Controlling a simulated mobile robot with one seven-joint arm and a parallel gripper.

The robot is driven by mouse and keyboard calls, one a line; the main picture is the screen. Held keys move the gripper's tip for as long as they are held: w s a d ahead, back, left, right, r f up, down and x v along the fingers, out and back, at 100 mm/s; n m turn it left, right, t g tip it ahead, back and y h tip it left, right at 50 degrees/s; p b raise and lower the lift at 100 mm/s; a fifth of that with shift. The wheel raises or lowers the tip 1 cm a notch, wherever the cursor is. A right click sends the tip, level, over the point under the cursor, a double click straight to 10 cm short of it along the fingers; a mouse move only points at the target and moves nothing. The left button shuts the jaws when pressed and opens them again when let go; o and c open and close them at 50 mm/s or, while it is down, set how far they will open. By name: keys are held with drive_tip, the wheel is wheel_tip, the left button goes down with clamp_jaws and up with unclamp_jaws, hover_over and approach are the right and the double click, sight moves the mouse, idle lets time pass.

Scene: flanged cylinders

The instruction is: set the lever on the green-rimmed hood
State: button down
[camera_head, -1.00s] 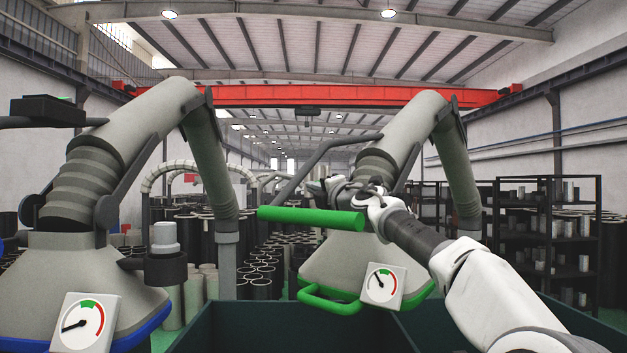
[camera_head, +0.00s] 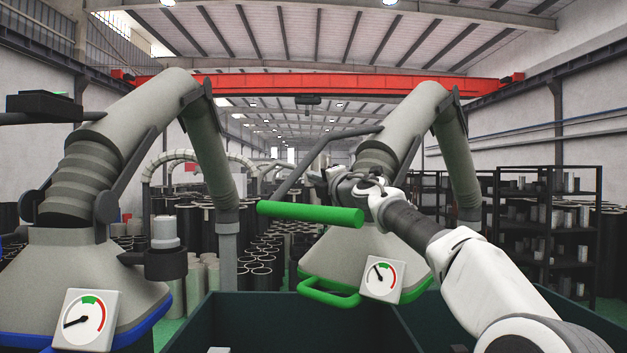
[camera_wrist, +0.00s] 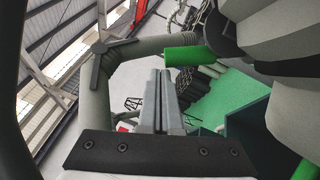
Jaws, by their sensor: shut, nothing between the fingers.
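The green-rimmed hood (camera_head: 335,255) stands right of centre in the head view, with a green front handle (camera_head: 328,293) and a white gauge (camera_head: 380,279). The gauge's needle points up and left. Its lever is a dark bar (camera_head: 315,160) sloping down left to a thick green grip (camera_head: 310,214). My gripper (camera_head: 330,180) is just above the grip's right part in the picture; its fingertips are hard to make out there. In the wrist view my gripper (camera_wrist: 161,73) has its fingers together and empty. The green grip (camera_wrist: 188,56) shows just right of the tips, apparently not held.
A blue-rimmed hood (camera_head: 65,250) with its own gauge (camera_head: 85,320) stands at left. A dark green bin (camera_head: 255,320) fills the front below the hoods. Dark shelves (camera_head: 548,225) with cylinders stand at right, and several cylinders stand behind.

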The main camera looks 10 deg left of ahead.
drive_tip(key=shift+w+r, duration=0.1)
drive_tip(key=shift+r, duration=0.15)
drive_tip(key=shift+w+d+r+m+g+h+p, duration=0.15)
drive_tip(key=shift+w+d+r+m+p, duration=0.25)
drive_tip(key=shift+w+p, duration=0.35)
drive_tip(key=shift+w+d+r+m+g+h+p, duration=0.1)
drive_tip(key=shift+w+d+r+m+h+p, duration=0.15)
drive_tip(key=shift+w+r+m+p, duration=0.5)
drive_tip(key=shift+w+d+r+m+g+h+p, duration=0.15)
drive_tip(key=shift+w+d+m+p, duration=0.25)
drive_tip(key=shift+p, duration=0.65)
drive_tip(key=shift+w+f, duration=0.1)
drive_tip(key=shift+w, duration=0.1)
drive_tip(key=shift+d, duration=0.1)
